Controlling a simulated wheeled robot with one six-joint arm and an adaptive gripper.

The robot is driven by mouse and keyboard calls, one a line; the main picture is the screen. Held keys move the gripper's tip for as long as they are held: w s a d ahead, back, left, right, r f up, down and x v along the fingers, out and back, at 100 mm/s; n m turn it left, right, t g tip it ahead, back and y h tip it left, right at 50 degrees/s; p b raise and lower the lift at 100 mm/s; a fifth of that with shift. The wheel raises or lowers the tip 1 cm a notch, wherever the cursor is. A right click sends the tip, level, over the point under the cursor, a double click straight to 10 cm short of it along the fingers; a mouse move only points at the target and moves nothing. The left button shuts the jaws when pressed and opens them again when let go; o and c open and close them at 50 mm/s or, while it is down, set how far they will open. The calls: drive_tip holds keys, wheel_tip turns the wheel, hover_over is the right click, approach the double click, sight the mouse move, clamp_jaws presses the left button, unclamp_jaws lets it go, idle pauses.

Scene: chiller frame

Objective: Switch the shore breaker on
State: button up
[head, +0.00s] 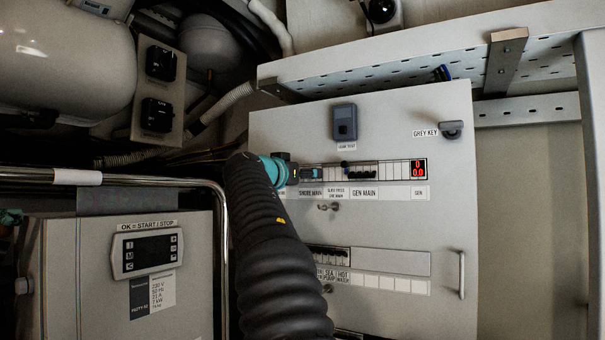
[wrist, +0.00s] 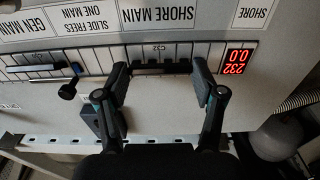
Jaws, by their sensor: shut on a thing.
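The shore main breaker (wrist: 160,68) is a black block with a long bar in the panel's slot, below the upside-down SHORE MAIN label (wrist: 165,22) in the wrist view. My gripper (wrist: 160,76) has its two fingers at either end of this bar and is shut on it. In the head view my gripper (head: 292,173) is at the left of the upper breaker row, and my arm hides the shore meter there. Whether the breaker's bar is up or down I cannot tell. The shore meter (wrist: 238,62) reads 232 and 0.0 in red.
A black slide knob (wrist: 68,92) stands out between the shore and gen main breakers; it also shows in the head view (head: 345,164). The gen main breaker (head: 363,173) is right of it. A grey key (head: 452,129) and a door handle (head: 461,275) stick out at the right.

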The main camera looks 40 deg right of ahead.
drive_tip(key=shift+r+g+y, duration=0.35)
drive_tip(key=shift+g+y, duration=0.05)
drive_tip(key=shift+y, duration=0.7)
idle(0.4)
drive_tip(key=o, duration=1.1)
drive_tip(key=shift+o, duration=0.2)
drive_tip(key=shift+r, duration=0.1)
drive_tip(key=v, duration=1.2)
drive_tip(key=shift+w, duration=0.1)
